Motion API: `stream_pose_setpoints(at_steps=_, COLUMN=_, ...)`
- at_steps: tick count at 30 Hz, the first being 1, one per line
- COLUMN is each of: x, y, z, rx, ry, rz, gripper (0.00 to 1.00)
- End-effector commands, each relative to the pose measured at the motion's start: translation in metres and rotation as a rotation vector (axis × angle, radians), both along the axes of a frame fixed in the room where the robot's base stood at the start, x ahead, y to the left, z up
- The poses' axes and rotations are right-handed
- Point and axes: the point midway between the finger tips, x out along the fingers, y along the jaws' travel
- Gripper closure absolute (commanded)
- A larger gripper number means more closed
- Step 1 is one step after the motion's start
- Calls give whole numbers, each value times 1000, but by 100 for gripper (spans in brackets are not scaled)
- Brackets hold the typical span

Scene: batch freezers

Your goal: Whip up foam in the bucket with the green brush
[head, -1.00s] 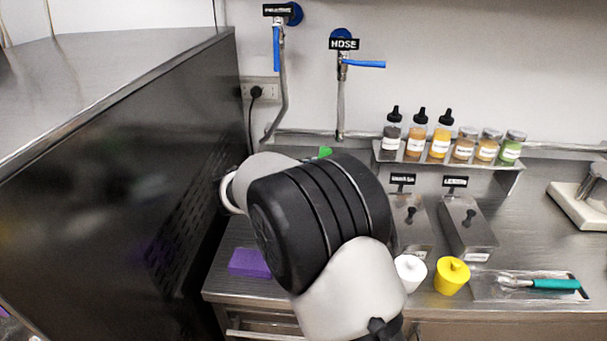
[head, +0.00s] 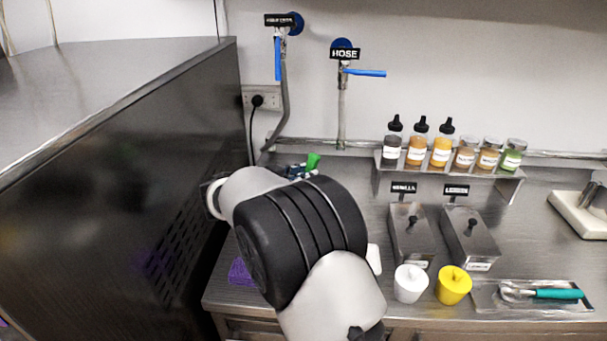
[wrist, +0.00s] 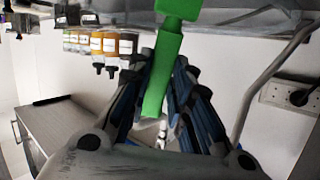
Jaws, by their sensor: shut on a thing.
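The green brush (wrist: 165,70) is in my gripper (wrist: 163,88), its green handle standing between the two fingers in the wrist view. A green block-like end sits at the top edge of that view; the bristles do not show. In the head view my gripper (head: 298,171) is mostly hidden behind my arm, at the back of the counter below the taps. A bit of the green brush (head: 313,161) sticks up there. I cannot make out the bucket in either view; a white edge (head: 374,258) beside my arm is too hidden to name.
A dark steel freezer (head: 120,180) stands close on the left. A purple item (head: 240,272) lies on the counter. Steel bins (head: 410,236), a white cup (head: 410,283), a yellow cup (head: 453,285) and a scoop tray (head: 490,300) stand right. Bottles (head: 417,145) line a shelf.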

Motion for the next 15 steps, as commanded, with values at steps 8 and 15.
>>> stream_pose_setpoints(at_steps=8, x=0, y=0, z=2, rx=0, ry=-1, rz=0, gripper=100)
stream_pose_setpoints(at_steps=15, x=2, y=-5, z=18, rx=2, ry=-3, rz=-1, gripper=100)
